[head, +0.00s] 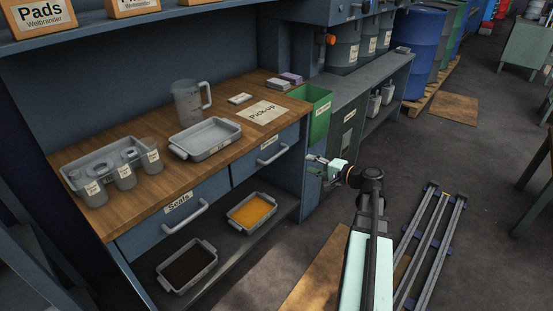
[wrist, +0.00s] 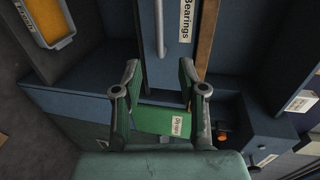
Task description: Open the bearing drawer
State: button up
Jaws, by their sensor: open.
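The bearing drawer (head: 250,168) is the right one of two blue drawers under the wooden bench top, and looks shut. It has a grey bar handle (head: 272,154) and a small label above it. In the wrist view the drawer front (wrist: 174,55) carries a "Bearings" label, with its handle (wrist: 160,28) at the top of the picture. My gripper (head: 314,166) is to the right of the drawer handle, apart from it. In the wrist view my gripper (wrist: 158,72) is open, with nothing between its fingers.
The "Seals" drawer (head: 180,210) is at left, looking shut. A green bin (head: 314,115) stands at the bench's right end, close behind my gripper. A grey tray (head: 204,138) and jug (head: 188,102) stand on the bench. An orange-filled tray (head: 251,212) sits on the lower shelf.

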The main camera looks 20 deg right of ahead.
aim_at(279, 155)
jog(key=x, duration=1.6)
jog(key=shift+w+a+f+b, duration=0.15)
jog(key=shift+w+b, duration=0.15)
jog(key=shift+b, duration=0.05)
grip_shut()
